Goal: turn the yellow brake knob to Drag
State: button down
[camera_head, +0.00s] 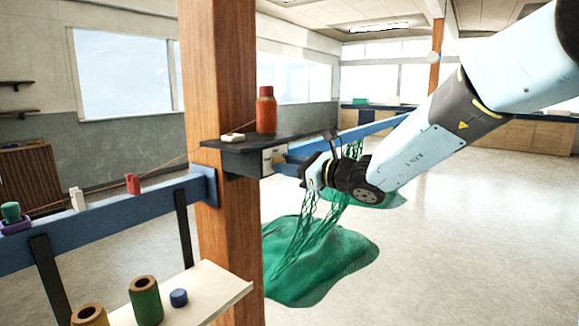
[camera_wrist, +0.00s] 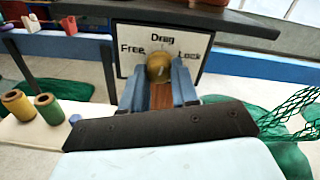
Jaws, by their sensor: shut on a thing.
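The yellow brake knob (camera_wrist: 159,64) sits on a white panel (camera_wrist: 130,66) in the wrist view. The panel reads Free at left, Drag at top and Lock at right. My gripper (camera_wrist: 159,76) is shut on the knob, with one blue finger on each side. The knob's pointer is not clear to me, so I cannot tell its setting. In the head view my gripper (camera_head: 289,161) meets the panel (camera_head: 272,158) on the box under the dark shelf, and hides most of the knob.
The dark shelf (camera_head: 250,147) by the wooden post (camera_head: 222,240) holds an orange bottle (camera_head: 266,111) and a pale block (camera_head: 233,137). Green netting (camera_head: 315,265) hangs and heaps below my arm. Spools (camera_head: 145,300) stand on a pale board at lower left. Floor at right is clear.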

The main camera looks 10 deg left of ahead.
jog(key=shift+n, duration=1)
jog(key=c, duration=0.8)
grip_release()
jog(key=shift+c, duration=0.2)
jog(key=v, duration=1.3)
jog(key=shift+d, duration=0.4)
jog(key=shift+s, duration=0.2)
